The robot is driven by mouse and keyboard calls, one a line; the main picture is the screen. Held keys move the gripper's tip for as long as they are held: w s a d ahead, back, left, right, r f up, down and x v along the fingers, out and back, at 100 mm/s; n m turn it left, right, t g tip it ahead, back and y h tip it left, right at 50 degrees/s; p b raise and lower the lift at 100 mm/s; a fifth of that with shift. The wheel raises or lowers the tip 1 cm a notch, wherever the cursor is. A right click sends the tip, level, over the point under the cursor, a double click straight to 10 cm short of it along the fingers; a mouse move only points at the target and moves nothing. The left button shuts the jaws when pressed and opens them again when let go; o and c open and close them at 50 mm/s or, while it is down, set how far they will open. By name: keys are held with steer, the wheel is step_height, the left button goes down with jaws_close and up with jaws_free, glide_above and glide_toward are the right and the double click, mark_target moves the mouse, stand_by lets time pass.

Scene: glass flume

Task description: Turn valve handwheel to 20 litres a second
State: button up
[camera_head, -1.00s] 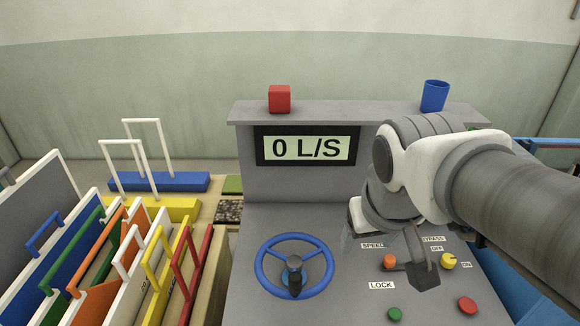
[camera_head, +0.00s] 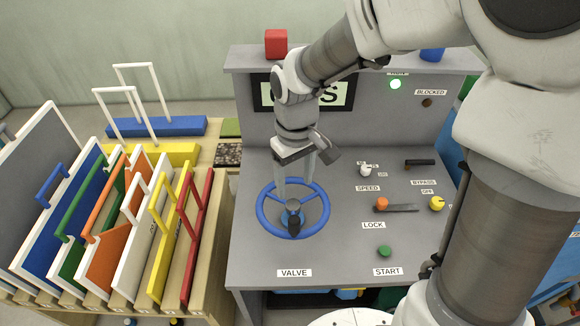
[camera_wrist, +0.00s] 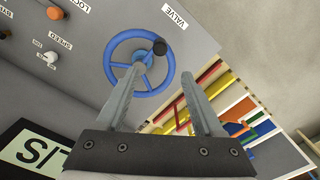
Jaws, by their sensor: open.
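The valve handwheel (camera_head: 266,214) is a blue spoked ring with a dark knob on the grey console's left half, above the VALVE label. In the wrist view the blue wheel (camera_wrist: 112,48) lies beyond my fingertips, its black knob at the rim's upper right. My gripper (camera_head: 295,180) is open and empty, its fingers pointing down over the wheel's far part; whether they touch it I cannot tell. The wrist view also shows my two spread fingers (camera_wrist: 165,75).
A red block (camera_head: 276,44) and a partly hidden blue cup (camera_head: 432,54) stand on the console's top ledge. An orange knob (camera_head: 381,204), a yellow knob (camera_head: 437,203) and a green START button (camera_head: 384,251) lie right of the wheel. Coloured panels (camera_head: 115,255) stand racked at left.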

mark_target(294, 219)
step_height(294, 219, down, 16)
steer(key=shift+r+b, duration=0.15)
steer(key=shift+b, duration=0.3)
steer(key=shift+c, duration=0.2)
jaws_close()
stand_by(1.2)
